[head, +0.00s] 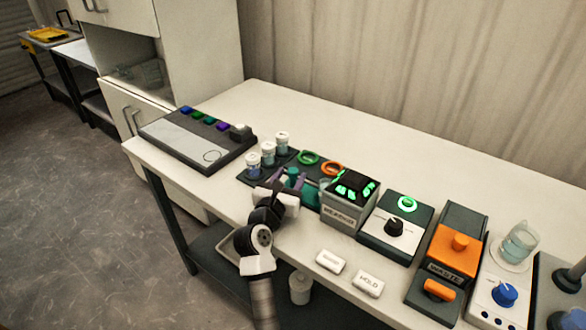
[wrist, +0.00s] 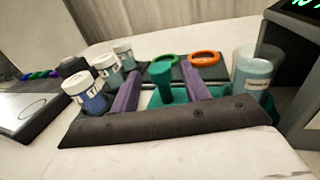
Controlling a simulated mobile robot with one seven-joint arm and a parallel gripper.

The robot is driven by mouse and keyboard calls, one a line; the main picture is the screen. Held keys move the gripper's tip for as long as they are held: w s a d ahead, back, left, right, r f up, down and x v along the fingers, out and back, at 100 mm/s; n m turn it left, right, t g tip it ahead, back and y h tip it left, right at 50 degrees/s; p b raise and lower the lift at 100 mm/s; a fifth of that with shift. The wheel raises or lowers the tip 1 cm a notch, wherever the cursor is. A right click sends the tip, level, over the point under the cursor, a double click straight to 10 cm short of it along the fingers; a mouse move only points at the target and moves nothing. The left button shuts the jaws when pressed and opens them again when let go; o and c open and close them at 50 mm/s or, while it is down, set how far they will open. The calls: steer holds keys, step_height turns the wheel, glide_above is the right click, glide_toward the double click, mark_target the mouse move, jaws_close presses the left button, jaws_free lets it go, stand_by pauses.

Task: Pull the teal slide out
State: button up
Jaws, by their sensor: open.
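The teal slide (wrist: 216,97) lies low on the table, and its upright teal knob (wrist: 162,74) stands near the middle of the wrist view. In the head view the slide (head: 309,196) is partly hidden behind my gripper (head: 288,183). My gripper (wrist: 160,68) is open, with one purple finger on each side of the knob. Gaps show between the fingers and the knob. A clear jar of teal liquid (wrist: 252,72) stands at the slide's right end; I cannot tell whether it rests on the slide.
White-capped vials (head: 268,152) stand left of the slide. Green (head: 308,158) and orange (head: 331,169) rings lie behind. A grey box with a green display (head: 341,213) stands close on the right. White labelled blocks (head: 331,262) lie in front. The table's back is clear.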

steer(key=shift+x, duration=1.4)
steer(key=shift+c, duration=0.5)
jaws_close()
